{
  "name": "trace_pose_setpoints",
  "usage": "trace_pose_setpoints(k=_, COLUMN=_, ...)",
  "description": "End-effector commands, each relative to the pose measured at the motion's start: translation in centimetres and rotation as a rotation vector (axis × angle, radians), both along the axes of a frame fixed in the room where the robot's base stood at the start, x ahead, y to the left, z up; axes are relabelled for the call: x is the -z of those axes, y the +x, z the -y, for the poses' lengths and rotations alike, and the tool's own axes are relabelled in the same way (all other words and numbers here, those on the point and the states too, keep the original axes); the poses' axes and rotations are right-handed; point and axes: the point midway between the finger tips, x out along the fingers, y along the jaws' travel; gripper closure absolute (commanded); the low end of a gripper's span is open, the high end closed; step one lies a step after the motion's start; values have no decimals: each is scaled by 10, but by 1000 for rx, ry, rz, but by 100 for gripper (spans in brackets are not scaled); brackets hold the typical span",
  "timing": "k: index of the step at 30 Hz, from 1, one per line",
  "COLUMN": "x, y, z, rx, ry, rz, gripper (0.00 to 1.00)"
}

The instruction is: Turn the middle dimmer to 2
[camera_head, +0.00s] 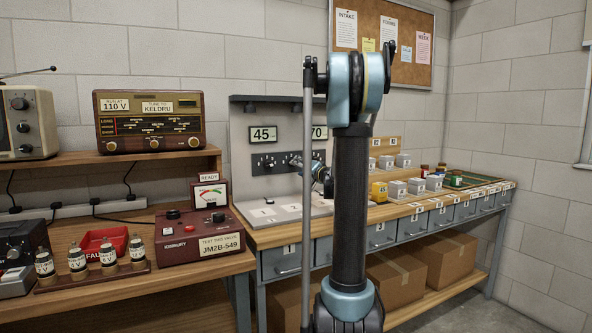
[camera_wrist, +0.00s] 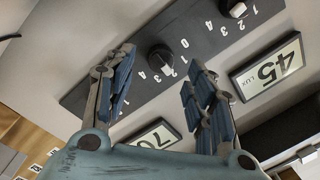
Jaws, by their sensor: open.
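A dark dimmer strip (camera_head: 282,162) with black knobs is on the grey upright panel under the 45 and 70 displays. In the wrist view the strip (camera_wrist: 205,40) runs diagonally and its numbers appear inverted. The middle dimmer knob (camera_wrist: 159,56) lies between the two fingers of my gripper (camera_wrist: 160,66), with visible space on both sides. The fingers are apart and hold nothing. I cannot tell for sure which number its pale mark points to. Another knob (camera_wrist: 237,9) is at upper right. The third knob is not visible in the wrist view. My arm hides part of the panel in the head view.
A red tester (camera_head: 200,233) and radio (camera_head: 150,120) stand left.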

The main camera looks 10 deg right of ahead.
Motion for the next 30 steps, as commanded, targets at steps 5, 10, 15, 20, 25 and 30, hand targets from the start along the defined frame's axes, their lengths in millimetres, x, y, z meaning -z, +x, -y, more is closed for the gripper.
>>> trace_pose_setpoints(k=5, x=1, y=-33, z=15, rx=3, ry=0, rz=0, gripper=50)
trace_pose_setpoints(k=10, x=2, y=-56, z=24, rx=3, ry=0, rz=-1, gripper=50)
trace_pose_setpoints(k=15, x=3, y=-67, z=28, rx=1, ry=0, rz=-1, gripper=50)
trace_pose_setpoints(k=20, x=3, y=-70, z=30, rx=1, ry=0, rz=-1, gripper=50)
trace_pose_setpoints(k=25, x=3, y=-70, z=30, rx=1, ry=0, rz=-1, gripper=50)
trace_pose_setpoints(k=30, x=3, y=-70, z=30, rx=1, ry=-1, rz=-1, gripper=50)
